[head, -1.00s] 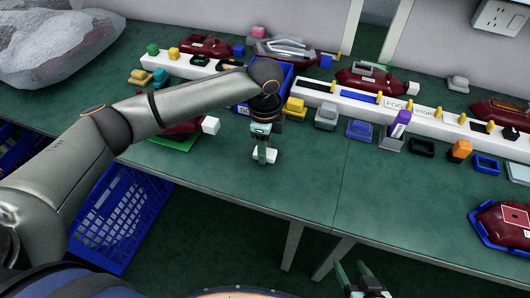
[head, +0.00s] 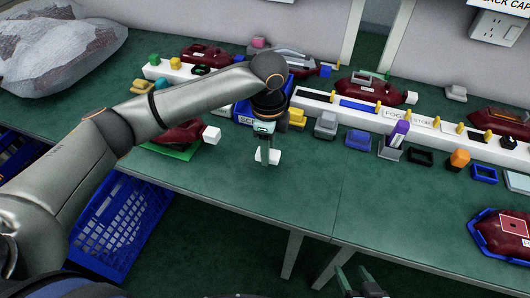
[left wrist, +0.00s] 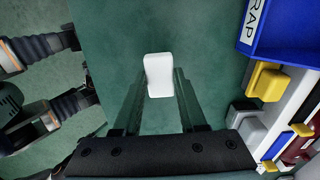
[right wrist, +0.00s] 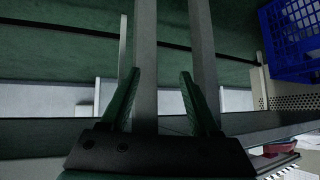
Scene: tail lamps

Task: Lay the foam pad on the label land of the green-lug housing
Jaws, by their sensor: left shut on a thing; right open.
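My left gripper (head: 267,158) is shut on a small white block, taken as the foam pad (left wrist: 159,75), above the bare green table. The pad juts out past the fingertips in the left wrist view. Several dark red housings are in the head view: one at the back centre (head: 366,89) with a greenish part on top, one on a green mat (head: 175,152) at left, partly behind my arm, and one in a blue tray (head: 478,231) at right. I cannot tell for sure which has the green lug. My right gripper (right wrist: 160,100) is open and empty, low at the table's front.
A blue bin (head: 243,112) stands just behind my left gripper. Yellow, grey and blue blocks and a pen holder (head: 391,148) line the white rail (head: 345,107). The front middle of the table is clear. A blue crate (head: 121,220) stands below at left.

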